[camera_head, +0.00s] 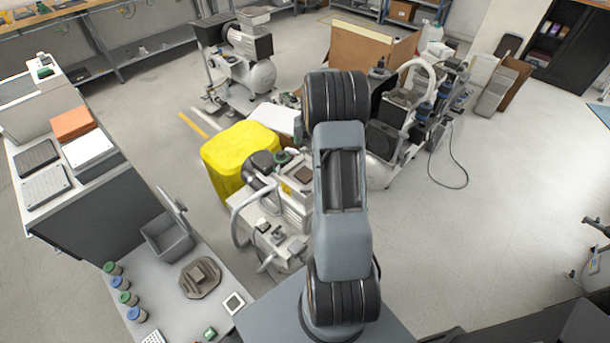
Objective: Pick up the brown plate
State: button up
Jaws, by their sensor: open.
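The brown plate (200,292) is an octagonal, flat dish lying on the light grey table at the lower left. A small square grey-brown block (197,272) sits on its middle. My arm stands upright in the picture's centre, to the right of the plate and well apart from it. My gripper cannot be made out; it seems hidden behind my arm's upper links. Nothing touches the plate from above.
On the same table (160,275) stand a grey bin (168,240) behind the plate and several jars with green and blue lids (128,298) to its left. A white-framed square (233,303) lies right of it. A compressor (280,215) and yellow bin (230,155) stand beyond.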

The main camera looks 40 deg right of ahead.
aim_at(305, 174)
jog(key=f, duration=0.4)
jog(key=a+f+p, duration=0.1)
jog(key=f, duration=0.7)
jog(key=shift+s+a+f+p, duration=0.2)
jog(key=shift+f+p, duration=0.2)
jog(key=c, duration=0.8)
